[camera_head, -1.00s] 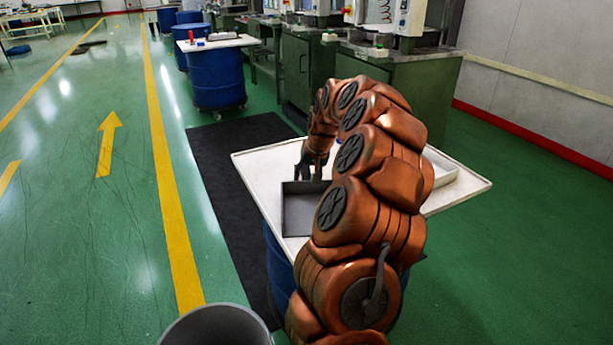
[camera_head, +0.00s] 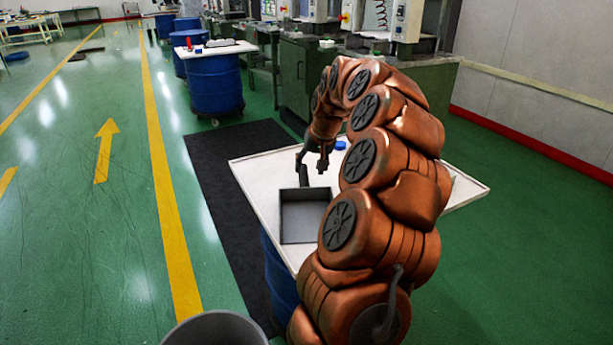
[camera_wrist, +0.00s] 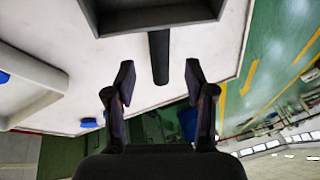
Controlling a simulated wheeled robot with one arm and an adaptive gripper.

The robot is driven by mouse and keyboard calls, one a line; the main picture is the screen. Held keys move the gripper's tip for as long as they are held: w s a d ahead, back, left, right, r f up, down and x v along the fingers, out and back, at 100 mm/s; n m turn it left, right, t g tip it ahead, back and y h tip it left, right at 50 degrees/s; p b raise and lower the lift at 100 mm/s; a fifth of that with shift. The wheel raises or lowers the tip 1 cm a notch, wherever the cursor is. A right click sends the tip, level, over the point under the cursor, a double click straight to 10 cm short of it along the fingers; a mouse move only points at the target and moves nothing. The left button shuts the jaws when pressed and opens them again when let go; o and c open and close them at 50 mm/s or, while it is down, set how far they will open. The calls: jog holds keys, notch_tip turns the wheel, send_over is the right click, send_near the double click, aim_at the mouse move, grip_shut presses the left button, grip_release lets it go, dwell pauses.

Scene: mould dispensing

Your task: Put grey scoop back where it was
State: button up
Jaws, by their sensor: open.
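The grey scoop (camera_head: 303,238) has a square open pan and a dark straight handle (camera_head: 303,174). It rests on the white tabletop (camera_head: 257,172) with its handle pointing away from the head camera. My gripper (camera_head: 311,166) is open and empty, with its fingers around the handle's end in the head view. In the wrist view, the handle (camera_wrist: 159,56) lies between the spread fingers (camera_wrist: 160,80), without visible contact; the height gap is unclear. The scoop's pan (camera_wrist: 150,14) is cut off by the top edge there.
A white tray (camera_wrist: 30,80) with something blue in it lies to the left in the wrist view. A small blue object (camera_head: 340,145) sits on the tabletop. A grey bin (camera_head: 215,330) stands on the floor in front. My arm hides the table's right part.

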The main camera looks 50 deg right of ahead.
jog(key=v, duration=0.4)
jog(key=s+a+f+n+g+y, duration=0.1)
jog(key=s+a+n+g, duration=0.15)
jog(key=a, duration=1.25)
jog(key=s+a+f+n+g+y, duration=0.1)
jog(key=s+a+n, duration=0.25)
jog(key=a, duration=1.05)
jog(key=s+a+f+g, duration=0.1)
jog(key=s+a+f, duration=0.1)
jog(key=s, duration=0.5)
jog(key=s+a+f+n+g+h, duration=0.1)
jog(key=s+a+f, duration=0.2)
jog(key=s+a, duration=0.2)
jog(key=s+a+f+n+g, duration=0.1)
jog(key=s+a+f, duration=0.1)
jog(key=s, duration=0.8)
jog(key=shift+a+f+g, duration=0.35)
jog(key=shift+a, duration=0.45)
notch_tip(320, 180, up, 20)
jog(key=t+p, duration=0.1)
jog(key=p, duration=1.8)
jog(key=shift+r, duration=0.25)
